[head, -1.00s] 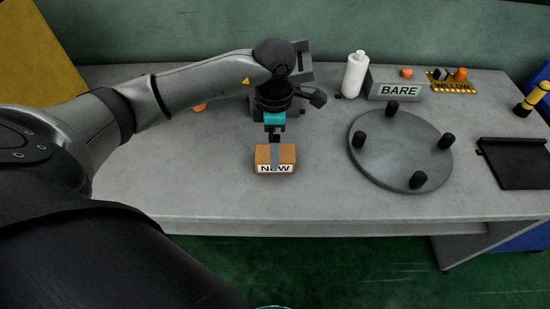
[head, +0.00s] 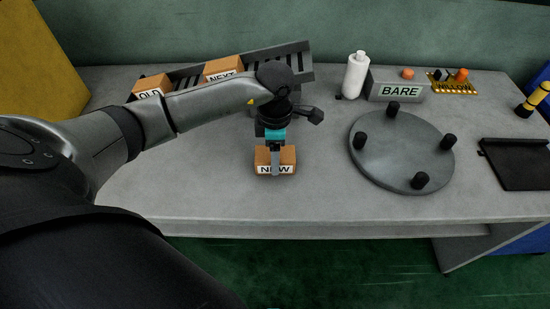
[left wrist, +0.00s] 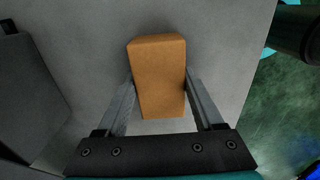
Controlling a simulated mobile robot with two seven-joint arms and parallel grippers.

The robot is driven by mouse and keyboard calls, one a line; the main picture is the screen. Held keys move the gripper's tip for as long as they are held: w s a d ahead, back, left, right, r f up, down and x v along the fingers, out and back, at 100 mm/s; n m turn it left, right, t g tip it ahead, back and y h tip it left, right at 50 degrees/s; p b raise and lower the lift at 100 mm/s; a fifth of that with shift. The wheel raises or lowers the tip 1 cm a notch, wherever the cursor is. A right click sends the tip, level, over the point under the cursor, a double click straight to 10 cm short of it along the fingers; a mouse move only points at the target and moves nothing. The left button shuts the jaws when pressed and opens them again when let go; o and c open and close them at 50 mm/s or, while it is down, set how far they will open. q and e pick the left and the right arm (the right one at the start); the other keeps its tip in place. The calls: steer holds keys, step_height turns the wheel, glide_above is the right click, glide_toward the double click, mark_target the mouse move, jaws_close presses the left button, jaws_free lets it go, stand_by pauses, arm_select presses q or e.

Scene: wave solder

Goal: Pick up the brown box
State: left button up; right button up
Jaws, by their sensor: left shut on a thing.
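The brown box labelled NEW (head: 288,164) is on the grey table, near its front edge. My left gripper (head: 275,170) comes down over it from above, with a finger in front of the label. In the left wrist view the brown box (left wrist: 158,75) lies between the two fingers of my left gripper (left wrist: 160,95), which are shut on its sides. Two more brown boxes, labelled OLD (head: 152,86) and NEXT (head: 223,68), are at the back left, partly hidden by my left arm. My right gripper is not in view.
A grey slatted rack (head: 297,56) stands at the back behind my arm. A round grey plate with black pegs (head: 395,150) lies right of the box.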

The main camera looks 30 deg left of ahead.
arm_select(q)
jaws_close()
stand_by(0.5)
step_height(320, 180, up, 20)
steer(key=p, duration=0.3)
